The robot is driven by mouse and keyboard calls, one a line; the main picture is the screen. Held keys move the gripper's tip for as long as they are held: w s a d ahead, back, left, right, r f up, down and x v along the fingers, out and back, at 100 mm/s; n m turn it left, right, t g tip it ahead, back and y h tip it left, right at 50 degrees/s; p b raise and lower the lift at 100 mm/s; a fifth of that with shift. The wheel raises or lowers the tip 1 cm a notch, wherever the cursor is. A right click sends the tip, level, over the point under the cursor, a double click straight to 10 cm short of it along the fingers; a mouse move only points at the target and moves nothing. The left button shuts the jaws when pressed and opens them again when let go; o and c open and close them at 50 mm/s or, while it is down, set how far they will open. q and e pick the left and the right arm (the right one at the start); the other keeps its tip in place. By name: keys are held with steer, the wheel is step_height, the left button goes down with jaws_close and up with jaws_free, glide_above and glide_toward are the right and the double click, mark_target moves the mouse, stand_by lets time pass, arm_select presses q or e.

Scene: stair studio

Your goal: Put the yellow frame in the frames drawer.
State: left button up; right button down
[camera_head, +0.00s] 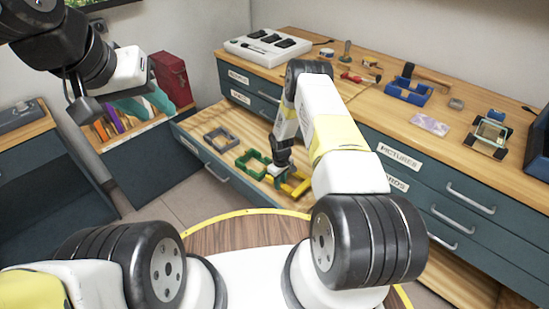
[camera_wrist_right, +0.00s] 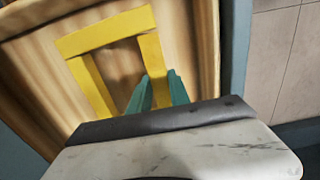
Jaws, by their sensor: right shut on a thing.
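The yellow frame (camera_head: 298,188) is at the right end of the open drawer (camera_head: 236,178), partly hidden behind my right arm. My right gripper (camera_head: 279,173) reaches down into the drawer, shut on one side bar of the frame. In the right wrist view, the green fingers (camera_wrist_right: 158,92) straddle a bar of the yellow frame (camera_wrist_right: 100,38) over the wooden drawer bottom. I cannot tell whether the frame touches the bottom. My left gripper (camera_head: 80,102) hangs empty at the upper left; its opening is unclear.
A grey frame (camera_head: 219,139) and a green frame (camera_head: 246,162) lie in the same drawer. The worktop holds a white device (camera_head: 268,47), blue tray (camera_head: 408,91) and a clear-topped box (camera_head: 491,134). Closed drawers with labels (camera_head: 399,156) are at right. A red box (camera_head: 172,76) stands behind my left gripper.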

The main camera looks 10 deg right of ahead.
mark_target(280, 196)
steer(key=shift+f, duration=3.15)
steer(key=c, duration=1.1)
jaws_free()
steer(key=shift+r, duration=0.1)
steer(key=shift+r, duration=3.95)
